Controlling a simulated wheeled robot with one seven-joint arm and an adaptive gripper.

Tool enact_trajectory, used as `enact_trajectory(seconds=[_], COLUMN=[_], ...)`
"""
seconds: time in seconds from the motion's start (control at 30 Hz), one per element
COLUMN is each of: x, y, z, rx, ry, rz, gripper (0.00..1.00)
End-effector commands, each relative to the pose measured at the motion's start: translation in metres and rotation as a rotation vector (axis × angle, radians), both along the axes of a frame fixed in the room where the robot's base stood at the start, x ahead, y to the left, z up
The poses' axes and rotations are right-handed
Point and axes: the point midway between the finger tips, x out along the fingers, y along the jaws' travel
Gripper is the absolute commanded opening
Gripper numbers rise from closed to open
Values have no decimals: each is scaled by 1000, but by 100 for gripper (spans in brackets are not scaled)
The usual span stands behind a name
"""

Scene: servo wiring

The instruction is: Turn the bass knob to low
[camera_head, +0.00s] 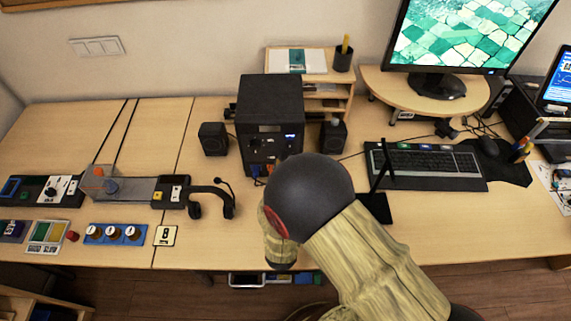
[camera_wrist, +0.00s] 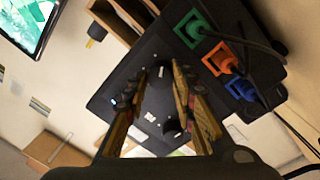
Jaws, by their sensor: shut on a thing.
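The black speaker box (camera_head: 270,100) stands upright on the desk against the wall side. In the wrist view its dark front panel (camera_wrist: 125,75) fills the middle. My gripper (camera_wrist: 166,76) reaches to this panel, its two fingers on either side of a dark knob (camera_wrist: 159,78), shut on it. I cannot read any labels, so which knob is the bass one is unclear. In the head view my arm hides my gripper's fingertips.
Green (camera_wrist: 194,27), orange (camera_wrist: 221,58) and blue (camera_wrist: 241,89) plugs with cables sit beside the knobs. Small speakers (camera_head: 214,139) flank the box. A headset (camera_head: 210,200) lies left, a keyboard (camera_head: 425,163) right. The front left desk holds several switch panels.

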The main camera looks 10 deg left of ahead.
Motion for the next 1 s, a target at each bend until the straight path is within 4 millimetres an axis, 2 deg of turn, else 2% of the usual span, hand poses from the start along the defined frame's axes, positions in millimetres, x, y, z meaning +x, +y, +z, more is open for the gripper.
enact_trajectory(seconds=[1.0], x=[0], y=[-1], z=[0], rx=[-940], ry=[-224], rz=[4], gripper=[1])
